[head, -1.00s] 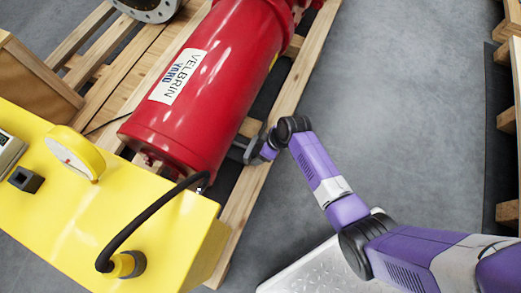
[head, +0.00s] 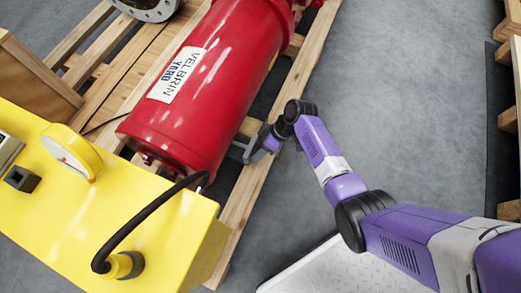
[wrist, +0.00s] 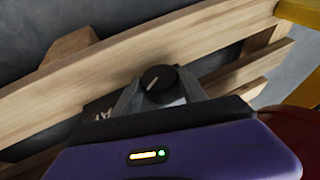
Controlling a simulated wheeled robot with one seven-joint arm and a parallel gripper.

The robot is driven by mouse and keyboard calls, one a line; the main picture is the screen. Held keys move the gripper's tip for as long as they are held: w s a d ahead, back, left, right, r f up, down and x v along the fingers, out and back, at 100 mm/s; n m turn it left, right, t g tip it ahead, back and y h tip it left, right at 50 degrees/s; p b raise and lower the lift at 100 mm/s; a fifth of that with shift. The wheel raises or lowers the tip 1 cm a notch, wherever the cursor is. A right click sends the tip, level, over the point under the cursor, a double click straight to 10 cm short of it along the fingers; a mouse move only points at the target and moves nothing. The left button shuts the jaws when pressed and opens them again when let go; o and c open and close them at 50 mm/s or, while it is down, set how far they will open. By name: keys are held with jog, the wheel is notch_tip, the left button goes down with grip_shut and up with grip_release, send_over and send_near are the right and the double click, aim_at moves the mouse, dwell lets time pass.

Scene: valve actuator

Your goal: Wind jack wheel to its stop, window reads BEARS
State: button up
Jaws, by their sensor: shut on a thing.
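The red actuator cylinder (head: 205,95), with a white VELBRIN YARD label, lies across the pallet in the head view. My gripper (head: 246,149) is beside its lower right end, low over the pallet. In the wrist view my gripper (wrist: 155,92) is shut on a small round black wheel (wrist: 157,77) with a pale line on its face. The grey fingers are on either side of it. I take it for the jack wheel; in the head view my gripper and the cylinder hide it. No window or BEARS reading can be made out.
A yellow console (head: 95,215) with a gauge (head: 70,155) and a black hose (head: 140,218) stands at lower left. Pallet boards (head: 255,190) run under the cylinder. Grey floor (head: 410,110) is open to the right, with more pallets at the right edge.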

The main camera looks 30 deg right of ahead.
jog(key=y+b, duration=0.1)
jog(key=g+y+b, duration=0.1)
jog(key=b, duration=0.2)
jog(key=shift+w+d+f+m+g+y, duration=0.2)
jog(key=shift+d+f+m+g+y, duration=0.05)
jog(key=shift+f+m+g+y, duration=0.15)
jog(key=g+y+b, duration=0.1)
jog(key=y+b, duration=0.1)
jog(key=b, duration=0.1)
jog(key=shift+r+m, duration=0.1)
jog(key=shift+m, duration=0.2)
jog(key=shift+g+b, duration=0.3)
jog(key=o, duration=1.4)
jog(key=shift+d, duration=0.1)
jog(key=shift+c, duration=0.2)
jog(key=shift+r+p, duration=0.15)
jog(key=shift+p, duration=0.2)
